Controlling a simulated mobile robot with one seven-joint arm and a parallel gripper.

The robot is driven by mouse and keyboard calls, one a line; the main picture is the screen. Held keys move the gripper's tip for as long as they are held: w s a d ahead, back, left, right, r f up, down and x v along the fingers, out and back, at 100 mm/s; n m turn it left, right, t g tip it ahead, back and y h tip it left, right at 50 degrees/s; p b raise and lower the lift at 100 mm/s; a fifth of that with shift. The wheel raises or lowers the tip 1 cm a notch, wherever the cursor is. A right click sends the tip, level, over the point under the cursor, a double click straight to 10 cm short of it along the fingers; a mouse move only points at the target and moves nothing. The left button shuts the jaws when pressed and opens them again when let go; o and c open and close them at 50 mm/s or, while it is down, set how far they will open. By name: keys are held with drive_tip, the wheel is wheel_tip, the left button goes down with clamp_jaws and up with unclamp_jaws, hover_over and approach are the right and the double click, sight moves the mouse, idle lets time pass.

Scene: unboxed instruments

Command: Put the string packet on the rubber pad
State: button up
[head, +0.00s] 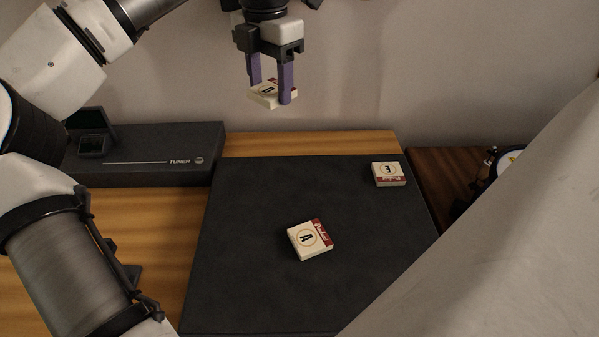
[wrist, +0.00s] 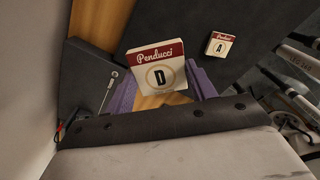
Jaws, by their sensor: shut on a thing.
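My gripper (head: 270,84) is shut on a string packet (head: 264,96), white with a red band, held up above the far edge of the pad. In the wrist view this held packet (wrist: 160,70) shows the letter D between the purple fingers. The dark rubber pad (head: 250,290) lies flat on the table. A packet marked A (head: 310,240) lies near the pad's middle; it also shows in the wrist view (wrist: 220,45). A packet marked E or F (head: 389,174) lies near the pad's far right corner.
A black tuner box (head: 150,150) stands at the back left on the wooden table (head: 160,220). A wall (head: 430,70) rises close behind. A large pale surface blocks the lower right of the head view. The pad's left and near parts are bare.

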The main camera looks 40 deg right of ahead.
sight(277, 179)
drive_tip(key=shift+w+f, duration=0.1)
drive_tip(key=shift+w, duration=0.05)
wheel_tip(277, 179, down, 19)
drive_tip(key=shift+f, duration=0.2)
drive_tip(key=shift+f, duration=0.1)
drive_tip(key=shift+f, duration=0.2)
drive_tip(key=o, duration=1)
drive_tip(key=shift+r, duration=0.15)
drive_tip(key=shift+c, duration=0.2)
drive_tip(key=shift+r, duration=0.1)
wheel_tip(277, 179, up, 12)
